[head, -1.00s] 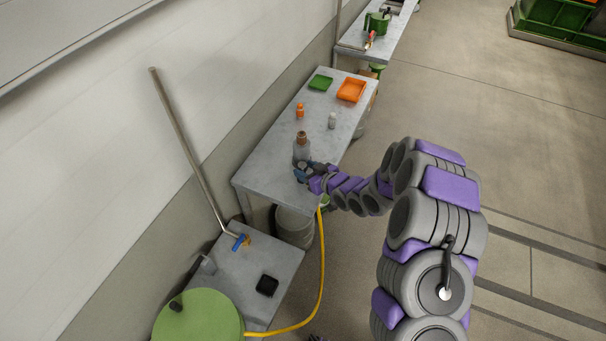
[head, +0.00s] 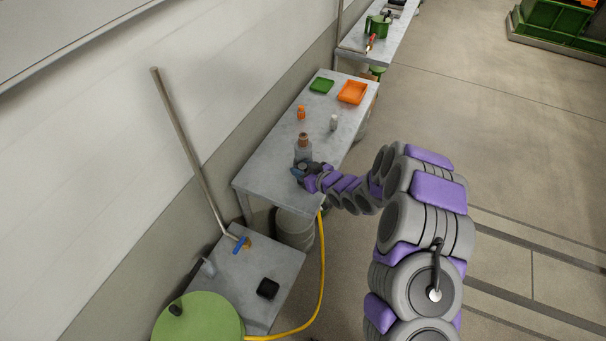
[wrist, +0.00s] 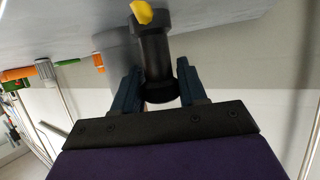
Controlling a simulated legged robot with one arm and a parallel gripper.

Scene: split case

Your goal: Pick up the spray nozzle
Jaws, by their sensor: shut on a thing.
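The spray nozzle (wrist: 155,55) is a black, stepped cylinder with a yellow tip (wrist: 142,12) in the wrist view. My gripper (wrist: 158,88) is shut on it, with one blue-grey finger on each side of its lower part. The nozzle is close to a grey surface at the top of the wrist view; I cannot tell whether it touches. In the head view my gripper (head: 306,172) is over the near part of the grey table (head: 262,172), and the nozzle is too small to make out there.
A grey bottle with a brown top (head: 303,153) stands right beside my gripper. A yellow hose (head: 321,265) hangs at the table's near corner.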

